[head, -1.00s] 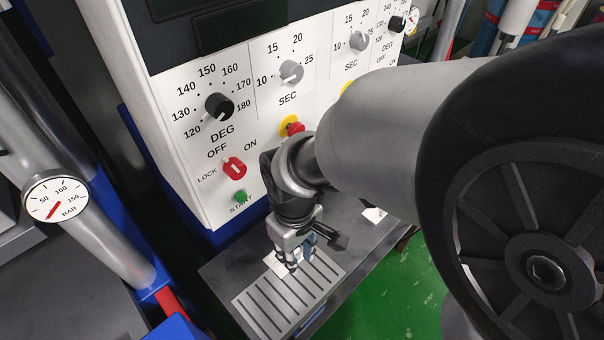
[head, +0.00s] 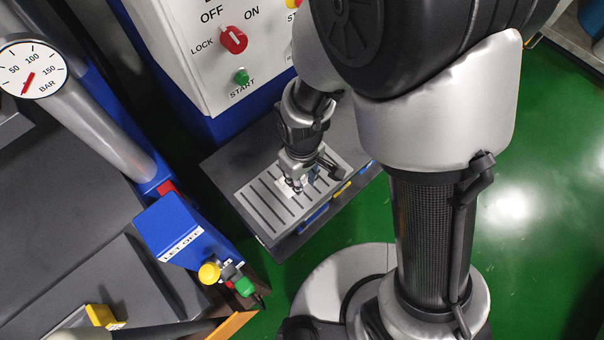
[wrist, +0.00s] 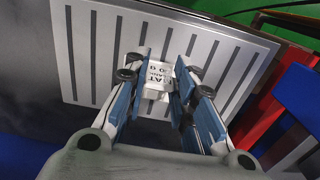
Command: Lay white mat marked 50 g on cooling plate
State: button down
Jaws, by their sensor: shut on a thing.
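The cooling plate (head: 262,205) is a light grey slotted plate on a dark bench below the control panel. It fills much of the wrist view (wrist: 95,35). My gripper (head: 298,184) points down over the plate. In the wrist view its blue-padded fingers (wrist: 160,82) are shut on a small white mat (wrist: 157,73) with dark printing, partly readable as a mat label with "50 g". The mat is between the fingertips, over the slats. I cannot tell whether it touches the plate. The fingers hide part of it.
The white control panel (head: 215,50) with a red switch (head: 233,39) and green start button (head: 241,76) rises behind the bench. A blue box (head: 180,230) with a yellow button (head: 209,272) stands left. Green floor (head: 335,226) is open in front.

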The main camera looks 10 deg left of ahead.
aim_at(302, 179)
jog(key=shift+f, duration=0.1)
jog(key=c, duration=1.3)
grip_release()
jog(key=shift+f, duration=0.15)
jog(key=shift+c, duration=0.2)
notch_tip(302, 179, up, 12)
jog(key=p, duration=0.5)
jog(key=d+r+m+t, duration=0.2)
jog(key=d+r+m, duration=0.2)
jog(key=d+r, duration=0.6)
jog(key=s+d+r+m+t, duration=0.2)
jog(key=s+d+r+m, duration=0.4)
jog(key=s+d+r, duration=0.1)
jog(key=shift+s+d+r+t, duration=0.3)
jog(key=shift+d+r, duration=0.4)
jog(key=shift+r, duration=0.45)
